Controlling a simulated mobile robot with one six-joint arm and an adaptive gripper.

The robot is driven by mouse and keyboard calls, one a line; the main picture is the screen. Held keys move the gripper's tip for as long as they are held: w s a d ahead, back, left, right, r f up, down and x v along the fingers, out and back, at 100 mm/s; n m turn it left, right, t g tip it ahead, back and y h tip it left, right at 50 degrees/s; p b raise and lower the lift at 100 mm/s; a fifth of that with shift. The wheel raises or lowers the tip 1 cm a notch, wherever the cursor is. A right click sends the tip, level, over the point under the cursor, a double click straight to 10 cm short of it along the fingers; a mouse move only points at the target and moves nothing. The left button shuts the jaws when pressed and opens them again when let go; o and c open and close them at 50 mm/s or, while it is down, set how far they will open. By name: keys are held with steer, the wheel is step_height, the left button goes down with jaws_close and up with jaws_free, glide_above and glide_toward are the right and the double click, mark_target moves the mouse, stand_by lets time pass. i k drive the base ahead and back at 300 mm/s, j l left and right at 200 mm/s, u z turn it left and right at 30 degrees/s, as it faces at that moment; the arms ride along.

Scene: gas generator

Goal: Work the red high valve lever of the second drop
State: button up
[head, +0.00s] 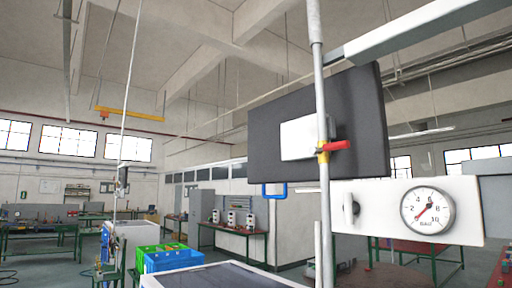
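A red valve lever (336,146) sits on a small yellow valve body (323,155) on a vertical grey pipe (324,220) right of centre. The lever points to the right, across the pipe, and is close to level. A dark panel with a white plate stands behind it. A second, thinner vertical line (129,80) hangs farther off at the left, with small fittings (122,180) too small to make out. No label shows which drop is the second. My gripper is not in view.
A white panel with a round pressure gauge (427,210) is right of the pipe, below the lever. Green and blue crates (172,259) and a dark-topped surface (222,279) stand low in front. Workbenches line the back.

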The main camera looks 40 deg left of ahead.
mark_target(345, 144)
steer(key=u, duration=1.4)
